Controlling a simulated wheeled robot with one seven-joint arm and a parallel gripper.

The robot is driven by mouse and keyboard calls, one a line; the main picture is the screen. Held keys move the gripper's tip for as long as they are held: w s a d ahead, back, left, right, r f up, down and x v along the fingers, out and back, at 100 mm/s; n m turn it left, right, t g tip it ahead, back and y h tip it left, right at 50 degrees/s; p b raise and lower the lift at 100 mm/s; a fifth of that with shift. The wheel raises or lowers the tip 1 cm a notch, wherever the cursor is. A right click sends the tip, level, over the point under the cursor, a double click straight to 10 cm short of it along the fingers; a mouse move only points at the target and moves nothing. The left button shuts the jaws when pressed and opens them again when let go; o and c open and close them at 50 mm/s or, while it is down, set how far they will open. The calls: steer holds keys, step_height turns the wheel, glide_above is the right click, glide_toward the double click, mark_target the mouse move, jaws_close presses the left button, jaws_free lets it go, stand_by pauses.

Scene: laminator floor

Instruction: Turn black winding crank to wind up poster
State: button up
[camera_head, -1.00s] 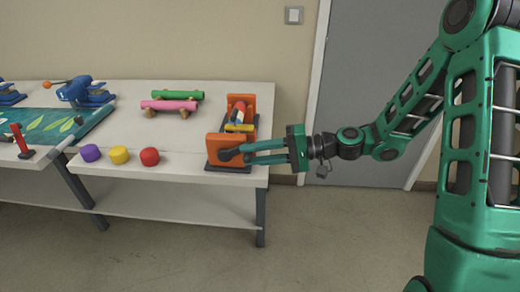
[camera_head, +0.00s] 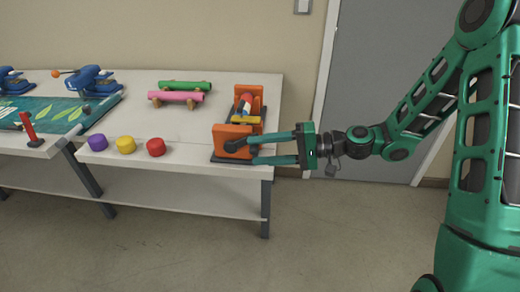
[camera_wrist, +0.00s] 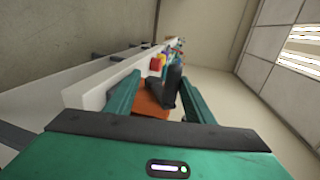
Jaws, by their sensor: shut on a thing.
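The orange winder (camera_head: 233,138) stands at the right front corner of the white table, on a dark base. Its black winding crank (camera_head: 236,146) is on the front orange plate. My gripper (camera_head: 256,149) reaches in from the right and is shut on the crank, its two green fingers one above the other. In the wrist view the black crank (camera_wrist: 172,88) shows between the green fingers, with the orange plate (camera_wrist: 150,100) behind it. The crank's grip is partly hidden by the fingers.
Purple (camera_head: 97,142), yellow (camera_head: 126,145) and red (camera_head: 156,147) round pieces line the table's front edge. Green (camera_head: 185,86) and pink (camera_head: 176,97) rolls lie behind. A leaf-patterned sheet (camera_head: 65,118) and blue devices (camera_head: 90,82) are at left. The table middle is clear.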

steer(key=shift+w+d+f, duration=0.1)
steer(key=shift+w+f, duration=0.05)
steer(key=shift+f, duration=0.05)
steer(key=shift+d, duration=0.1)
steer(key=v, duration=1)
steer(key=shift+d+r, duration=0.2)
steer(key=shift+r, duration=0.05)
